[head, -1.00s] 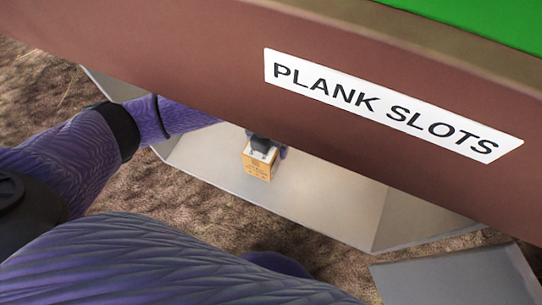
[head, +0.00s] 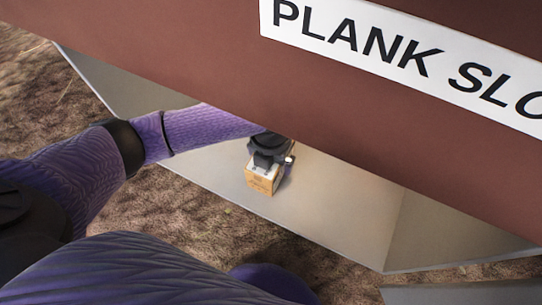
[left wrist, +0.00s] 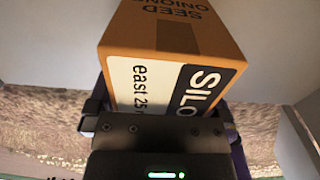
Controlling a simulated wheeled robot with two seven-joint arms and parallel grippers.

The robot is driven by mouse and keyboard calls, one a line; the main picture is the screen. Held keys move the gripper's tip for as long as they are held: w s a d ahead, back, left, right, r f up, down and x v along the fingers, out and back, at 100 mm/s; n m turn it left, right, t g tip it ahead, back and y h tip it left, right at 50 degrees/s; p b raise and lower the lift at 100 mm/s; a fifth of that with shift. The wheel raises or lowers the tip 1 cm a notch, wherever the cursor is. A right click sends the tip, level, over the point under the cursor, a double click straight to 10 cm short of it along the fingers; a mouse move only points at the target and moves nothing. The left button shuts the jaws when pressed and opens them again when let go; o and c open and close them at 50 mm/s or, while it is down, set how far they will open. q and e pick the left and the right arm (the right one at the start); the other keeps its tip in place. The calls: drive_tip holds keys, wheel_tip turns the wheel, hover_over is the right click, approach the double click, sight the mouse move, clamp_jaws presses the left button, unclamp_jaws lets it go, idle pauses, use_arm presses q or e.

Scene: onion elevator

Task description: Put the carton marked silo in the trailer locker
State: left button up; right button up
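The orange-brown carton (head: 261,181) is inside the grey, open-fronted trailer locker (head: 345,205) under the red-brown trailer side. In the left wrist view the carton (left wrist: 180,35) shows "SEED ONIONS" and a black-and-white label reading "SILO" and "east 25". My left gripper (head: 268,160) reaches into the locker from the left. Its fingers flank the carton on both sides, closed against it, in the left wrist view (left wrist: 165,112). I cannot tell whether the carton touches the locker floor. My right gripper is not in view.
The trailer's red-brown side (head: 150,60) overhangs the locker and hides its upper back. A white sign (head: 400,50), cut off by the picture edge, reads "PLANK SLO". Brown ground (head: 190,210) lies in front. Bare locker floor extends right of the carton.

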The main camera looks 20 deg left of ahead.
use_arm(q)
wheel_tip(320, 180, up, 8)
drive_tip(key=p, duration=0.5)
drive_tip(key=shift+f, duration=0.15)
idle(0.5)
idle(0.6)
